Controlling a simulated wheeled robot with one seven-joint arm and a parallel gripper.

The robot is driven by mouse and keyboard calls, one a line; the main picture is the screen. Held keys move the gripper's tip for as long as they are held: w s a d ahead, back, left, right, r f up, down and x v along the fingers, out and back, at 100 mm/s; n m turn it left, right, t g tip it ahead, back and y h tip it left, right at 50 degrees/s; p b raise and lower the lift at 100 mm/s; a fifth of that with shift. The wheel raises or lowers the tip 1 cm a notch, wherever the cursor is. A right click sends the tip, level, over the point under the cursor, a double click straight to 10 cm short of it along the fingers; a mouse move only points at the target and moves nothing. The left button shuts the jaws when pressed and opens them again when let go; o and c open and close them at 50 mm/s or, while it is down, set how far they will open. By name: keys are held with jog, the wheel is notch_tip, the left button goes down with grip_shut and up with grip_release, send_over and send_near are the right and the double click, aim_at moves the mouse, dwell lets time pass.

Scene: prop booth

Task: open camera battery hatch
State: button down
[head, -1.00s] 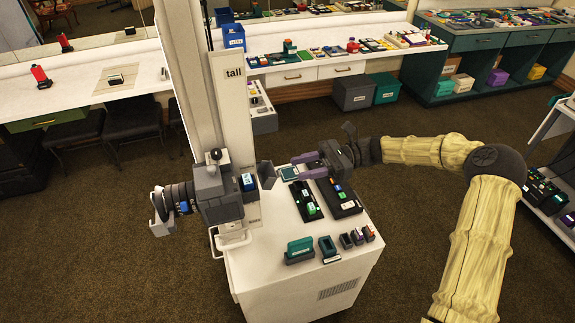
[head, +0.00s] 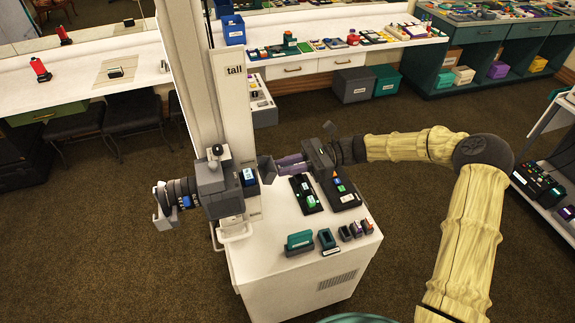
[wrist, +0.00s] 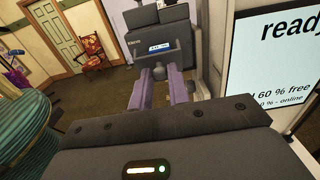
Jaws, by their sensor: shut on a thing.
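The grey camera (head: 212,190) is mounted at the white column, its dark lens (head: 180,194) pointing left. A small lit display (head: 248,177) is on its right side. A dark grey flap, the battery hatch (head: 265,169), stands out from the camera's right side. My gripper (head: 278,168) reaches in from the right, its purple fingers at the flap. In the wrist view, the camera body (wrist: 158,18) is straight ahead, and my gripper's fingertips (wrist: 159,76) are closed on a small grey part of the hatch. The exact grip and the battery bay are hidden.
The white cart (head: 310,262) below carries dark charger trays (head: 344,193) with lit batteries, a teal block (head: 300,240) and small blocks near its front edge. The column (head: 185,90) rises behind the camera. A lit sign (wrist: 275,65) is close at right in the wrist view.

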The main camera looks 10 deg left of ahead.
jog(key=shift+s+a+r+t+h+p, duration=0.15)
jog(key=shift+r+t+h+p, duration=0.45)
jog(key=shift+r+h+p, duration=0.65)
jog(key=shift+s+a+t+h+p, duration=0.1)
jog(key=shift+a+t+h+p, duration=0.15)
jog(key=shift+t+h+p, duration=0.55)
jog(key=shift+y, duration=0.25)
jog(key=c, duration=1.3)
grip_release()
jog(key=shift+c, duration=0.2)
jog(key=shift+d+r, duration=0.1)
jog(key=b+v, duration=0.5)
jog(key=v, duration=1.2)
jog(key=shift+w, duration=0.3)
